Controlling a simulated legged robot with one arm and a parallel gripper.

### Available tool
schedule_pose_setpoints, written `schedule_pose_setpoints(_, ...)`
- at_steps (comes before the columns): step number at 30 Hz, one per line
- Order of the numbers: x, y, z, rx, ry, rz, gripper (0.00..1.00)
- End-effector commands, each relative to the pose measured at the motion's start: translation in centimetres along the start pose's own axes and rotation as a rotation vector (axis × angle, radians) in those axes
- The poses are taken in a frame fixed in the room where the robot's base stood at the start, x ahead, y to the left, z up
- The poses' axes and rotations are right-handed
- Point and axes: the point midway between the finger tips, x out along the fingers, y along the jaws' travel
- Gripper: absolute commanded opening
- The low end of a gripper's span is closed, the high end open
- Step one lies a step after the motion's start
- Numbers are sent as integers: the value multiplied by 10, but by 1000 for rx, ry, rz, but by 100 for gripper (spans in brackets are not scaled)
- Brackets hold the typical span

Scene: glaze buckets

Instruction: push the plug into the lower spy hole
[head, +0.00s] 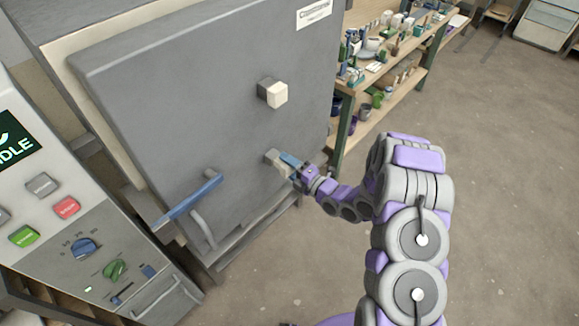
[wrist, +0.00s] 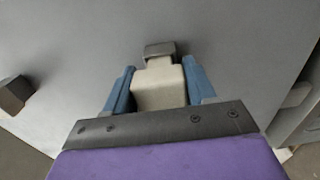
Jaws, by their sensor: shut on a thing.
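The cream plug (wrist: 160,86) is between the blue fingers of my gripper (wrist: 159,92) in the wrist view. Its far end meets or lies right in front of a dark grey square collar (wrist: 160,48) on the door, the lower spy hole. I cannot tell how deep the plug sits; the hole itself is hidden. In the head view my gripper (head: 289,164) is at the grey kiln door (head: 190,95), below the upper spy hole, shut on the plug, which is partly covered by the fingers.
A second cream plug (head: 277,95) sits at the upper collar. A blue door handle (head: 188,201) sticks out lower left. The control panel (head: 60,200) stands at the left. A shelf bench (head: 400,75) with crowded pottery is behind right. The floor (head: 500,190) at right is clear.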

Motion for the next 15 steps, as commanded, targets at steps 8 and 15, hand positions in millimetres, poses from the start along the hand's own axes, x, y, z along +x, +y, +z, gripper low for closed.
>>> schedule_pose_setpoints(8,7,0,0,-1,-1,1,22)
schedule_pose_setpoints(15,7,0,0,-1,-1,1,22)
